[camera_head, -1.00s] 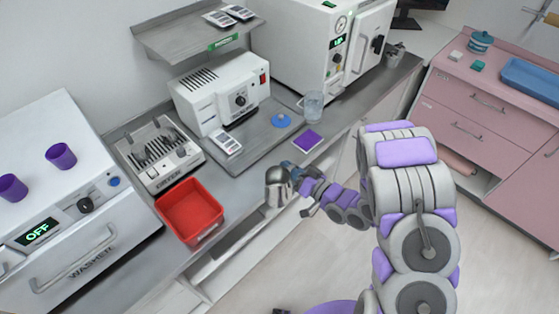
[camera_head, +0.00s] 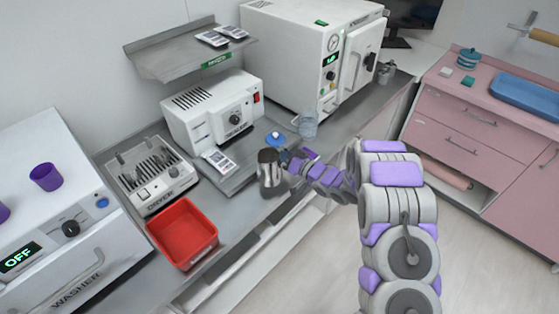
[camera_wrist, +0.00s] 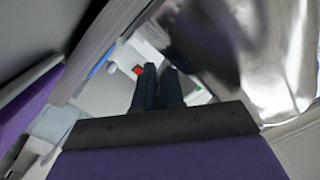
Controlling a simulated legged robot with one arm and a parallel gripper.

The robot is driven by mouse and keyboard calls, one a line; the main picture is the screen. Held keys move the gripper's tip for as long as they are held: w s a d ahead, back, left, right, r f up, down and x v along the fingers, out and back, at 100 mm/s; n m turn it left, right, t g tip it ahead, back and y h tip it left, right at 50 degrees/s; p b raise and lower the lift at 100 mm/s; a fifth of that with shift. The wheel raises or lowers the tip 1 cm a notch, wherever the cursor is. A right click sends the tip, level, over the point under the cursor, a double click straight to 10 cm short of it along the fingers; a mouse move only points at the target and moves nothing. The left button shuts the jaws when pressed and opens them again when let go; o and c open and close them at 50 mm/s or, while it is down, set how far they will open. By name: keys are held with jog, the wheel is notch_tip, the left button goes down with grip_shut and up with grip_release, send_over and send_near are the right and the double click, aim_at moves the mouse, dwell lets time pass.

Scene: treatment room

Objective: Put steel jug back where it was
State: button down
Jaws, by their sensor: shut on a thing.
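The steel jug (camera_head: 268,172) is a shiny metal vessel in the middle of the head view. It appears over the counter's front part, right of the red tray. My gripper (camera_head: 285,158) is at the jug's right side, shut on it. In the wrist view the jug (camera_wrist: 285,50) fills the upper right, close to the dark fingers of my gripper (camera_wrist: 158,85). Whether the jug touches the counter cannot be told.
A red tray (camera_head: 183,234), a dryer rack (camera_head: 150,178) and a white sealing unit (camera_head: 212,112) stand on the steel counter. A blue round object (camera_head: 275,139) and a clear cup (camera_head: 308,125) are behind the jug. The washer (camera_head: 62,215) is at left, pink drawers (camera_head: 480,125) at right.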

notch_tip(320, 180, down, 4)
jog(key=shift+r+b, duration=0.2)
jog(key=shift+b, duration=0.5)
jog(key=shift+r, duration=0.1)
jog(key=c, duration=1.2)
grip_release()
jog(key=shift+c, duration=0.2)
jog(key=p+v, duration=0.2)
jog(key=v, duration=1)
jog(key=shift+p, duration=0.35)
jog(key=shift+d, duration=0.15)
